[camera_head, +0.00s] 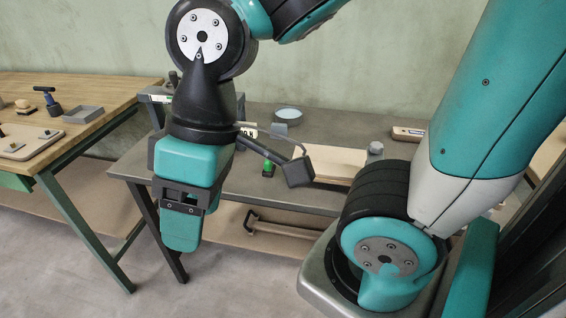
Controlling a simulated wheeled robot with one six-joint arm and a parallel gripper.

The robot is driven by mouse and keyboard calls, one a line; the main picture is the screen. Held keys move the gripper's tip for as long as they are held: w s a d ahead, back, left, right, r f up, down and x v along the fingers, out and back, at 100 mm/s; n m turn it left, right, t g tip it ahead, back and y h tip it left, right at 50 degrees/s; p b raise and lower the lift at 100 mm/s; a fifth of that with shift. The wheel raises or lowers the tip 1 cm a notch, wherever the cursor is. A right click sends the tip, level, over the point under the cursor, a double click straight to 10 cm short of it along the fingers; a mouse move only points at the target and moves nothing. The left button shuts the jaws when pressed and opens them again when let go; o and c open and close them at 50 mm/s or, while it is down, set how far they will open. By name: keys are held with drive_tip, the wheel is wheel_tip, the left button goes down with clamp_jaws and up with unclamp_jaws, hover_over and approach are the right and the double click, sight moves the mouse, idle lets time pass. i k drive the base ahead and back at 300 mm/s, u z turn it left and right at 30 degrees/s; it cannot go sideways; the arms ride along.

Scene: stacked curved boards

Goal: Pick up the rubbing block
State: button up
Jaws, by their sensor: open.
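No object shows clearly as the rubbing block. A small tan piece with a dark top (23,106) on the left bench and a wooden piece with a dark edge (408,133) at the back right of the grey table are both too small to identify.
The grey table (230,190) bears a pale board (335,160), a grey cylinder (375,151), a small green item (268,168) and a round blue dish (289,114). The wooden bench (90,92) at left holds a grey tray (83,114) and a dark-handled tool (49,104). Floor shows between them.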

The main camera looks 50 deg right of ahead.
sight(270, 168)
drive_tip(key=z, duration=0.35)
drive_tip(key=k, duration=1.25)
drive_tip(key=u, duration=1.15)
drive_tip(key=i, duration=2.15)
drive_tip(key=z, duration=0.7)
drive_tip(key=i, duration=0.7)
drive_tip(key=z, duration=1.35)
drive_tip(key=i, duration=0.45)
drive_tip(key=z, duration=0.4)
